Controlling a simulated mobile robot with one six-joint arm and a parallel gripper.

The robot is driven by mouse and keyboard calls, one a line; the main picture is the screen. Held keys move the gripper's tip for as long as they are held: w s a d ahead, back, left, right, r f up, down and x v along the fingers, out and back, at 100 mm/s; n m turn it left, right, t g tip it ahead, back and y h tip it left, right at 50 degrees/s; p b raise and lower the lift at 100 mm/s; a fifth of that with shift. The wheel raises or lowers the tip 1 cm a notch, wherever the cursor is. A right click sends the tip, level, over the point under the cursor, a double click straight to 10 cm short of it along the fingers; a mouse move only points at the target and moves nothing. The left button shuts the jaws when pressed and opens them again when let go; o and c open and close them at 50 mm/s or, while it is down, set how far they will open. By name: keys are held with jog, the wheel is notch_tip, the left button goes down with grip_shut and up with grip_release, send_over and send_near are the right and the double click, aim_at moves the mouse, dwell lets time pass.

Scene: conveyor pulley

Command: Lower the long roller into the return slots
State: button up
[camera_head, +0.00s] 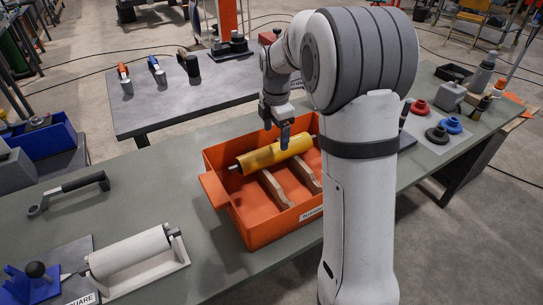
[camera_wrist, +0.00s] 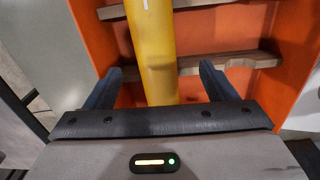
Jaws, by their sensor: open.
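A long yellow roller (camera_head: 272,154) with thin metal shaft ends lies in an orange tray (camera_head: 262,236), across wooden rails (camera_head: 274,190). My gripper (camera_head: 285,138) is over the roller, right of its middle, pointing down. In the wrist view the open fingers of my gripper (camera_wrist: 162,78) stand one on each side of the yellow roller (camera_wrist: 156,50), with a gap on both sides. The wooden rails (camera_wrist: 235,60) cross behind it. A white roller (camera_head: 128,252) sits in a pale frame at the front left. I cannot tell which slots are the return slots.
A black-handled wrench (camera_head: 68,192) lies on the green bench (camera_head: 195,205) left of the tray. A blue fixture with a black knob (camera_head: 36,272) is at the front left. A grey table (camera_head: 180,110) stands behind. Bottles and coloured round parts (camera_head: 452,125) are at the right.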

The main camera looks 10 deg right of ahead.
aim_at(275, 146)
jog(key=shift+w+f+n, duration=0.25)
jog(key=shift+f+n, duration=0.05)
jog(key=shift+f, duration=0.65)
notch_tip(275, 146, down, 7)
jog(key=shift+w+r, duration=0.15)
jog(key=shift+r, duration=0.05)
jog(key=shift+c, duration=0.6)
grip_shut()
jog(key=shift+r, duration=0.2)
